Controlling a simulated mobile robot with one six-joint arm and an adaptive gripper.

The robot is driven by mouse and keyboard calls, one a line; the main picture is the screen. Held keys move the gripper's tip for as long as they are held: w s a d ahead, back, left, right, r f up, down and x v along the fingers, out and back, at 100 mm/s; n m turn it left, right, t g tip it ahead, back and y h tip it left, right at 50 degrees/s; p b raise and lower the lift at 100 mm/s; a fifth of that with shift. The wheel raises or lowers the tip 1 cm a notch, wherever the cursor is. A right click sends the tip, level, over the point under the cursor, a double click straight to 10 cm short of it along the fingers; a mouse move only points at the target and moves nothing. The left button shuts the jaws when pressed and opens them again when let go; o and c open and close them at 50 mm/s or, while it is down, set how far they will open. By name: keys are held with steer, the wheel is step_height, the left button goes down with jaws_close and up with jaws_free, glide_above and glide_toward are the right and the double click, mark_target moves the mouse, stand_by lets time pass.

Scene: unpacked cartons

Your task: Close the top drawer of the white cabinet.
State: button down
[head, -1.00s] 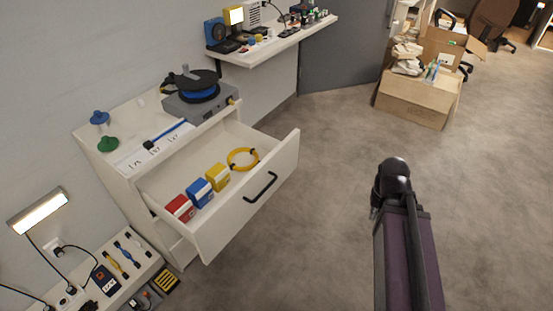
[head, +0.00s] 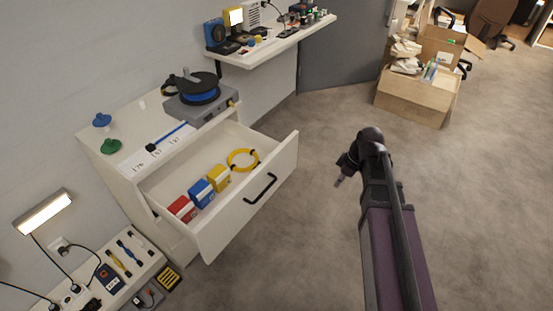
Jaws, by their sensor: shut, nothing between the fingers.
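The white cabinet (head: 172,226) stands against the wall at the left. Its top drawer (head: 222,227) is pulled far out, with a black bar handle (head: 260,188) on its front. In the drawer lie a red box (head: 181,208), a blue box (head: 201,192), a yellow box (head: 219,178) and a coil of yellow cable (head: 243,160). My gripper (head: 339,182) shows small and partly hidden at the end of my arm, to the right of the drawer front and apart from it. It is shut and empty.
On the cabinet top are a grey device with a blue-and-black reel (head: 200,90) and green (head: 110,146) and blue knobs. A low bench (head: 128,268) with tools is at lower left. A wall shelf (head: 277,47) and cartons (head: 415,98) are behind. The floor before the drawer is clear.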

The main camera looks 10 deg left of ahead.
steer(key=w+a+r+n+g+y+p, duration=0.1)
steer(key=w+a+r+n+y+p, duration=0.2)
steer(key=a+n, duration=0.9)
steer(key=shift+w+a+r+n+y, duration=0.15)
steer(key=shift+w+r+n+y, duration=0.15)
steer(key=shift+w+r+n, duration=1.35)
steer(key=shift+w+a+f, duration=0.1)
steer(key=shift+f, duration=0.15)
steer(key=b, duration=0.8)
glide_toward(268, 169)
step_height(268, 169, down, 4)
steer(key=a, duration=0.2)
steer(key=shift+s+a, duration=0.2)
steer(key=shift+a, duration=0.4)
